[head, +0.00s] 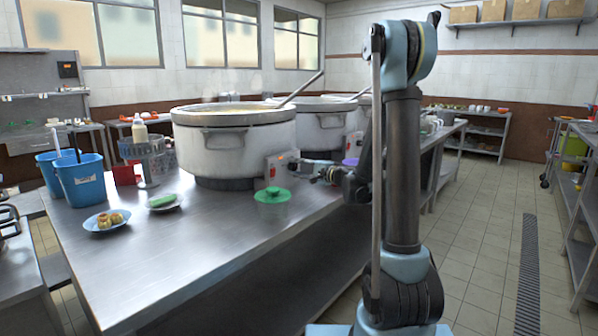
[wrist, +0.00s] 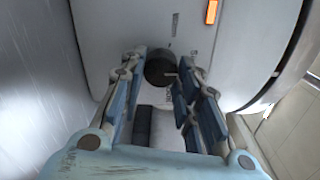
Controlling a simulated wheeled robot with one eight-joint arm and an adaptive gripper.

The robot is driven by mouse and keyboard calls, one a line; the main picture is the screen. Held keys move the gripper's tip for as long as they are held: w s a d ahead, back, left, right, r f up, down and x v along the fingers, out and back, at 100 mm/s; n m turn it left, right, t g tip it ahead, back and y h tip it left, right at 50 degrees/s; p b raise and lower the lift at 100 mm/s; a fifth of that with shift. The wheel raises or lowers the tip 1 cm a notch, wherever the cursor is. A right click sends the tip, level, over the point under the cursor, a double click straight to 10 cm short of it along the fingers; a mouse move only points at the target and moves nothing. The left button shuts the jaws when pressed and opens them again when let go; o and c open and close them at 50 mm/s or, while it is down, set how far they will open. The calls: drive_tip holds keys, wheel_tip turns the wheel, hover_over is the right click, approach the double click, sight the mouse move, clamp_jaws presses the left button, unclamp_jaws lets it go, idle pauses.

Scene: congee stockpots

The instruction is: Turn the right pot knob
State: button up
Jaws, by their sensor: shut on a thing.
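A dark round knob (wrist: 160,68) sits on the pale control panel (wrist: 232,45) in the wrist view. My gripper (wrist: 166,66) has its blue-grey fingers on both sides of this knob and is shut on it. A small light mark shows at the knob's right edge. In the head view the control panel (head: 279,166) is at the lower right of the large near pot (head: 236,146), with small orange and red marks. My gripper (head: 312,170) reaches it from the right. The knob itself is hard to make out in the head view, behind the fingers.
More pots (head: 325,128) stand behind. Blue buckets (head: 82,180) and two small plates are at the left. The aisle floor at right is clear.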

drive_tip(key=shift+s+f, duration=0.1)
drive_tip(key=shift+s, duration=0.1)
drive_tip(key=o, duration=1.1)
drive_tip(key=shift+w, duration=0.1)
drive_tip(key=shift+c, duration=0.2)
drive_tip(key=v, duration=1.2)
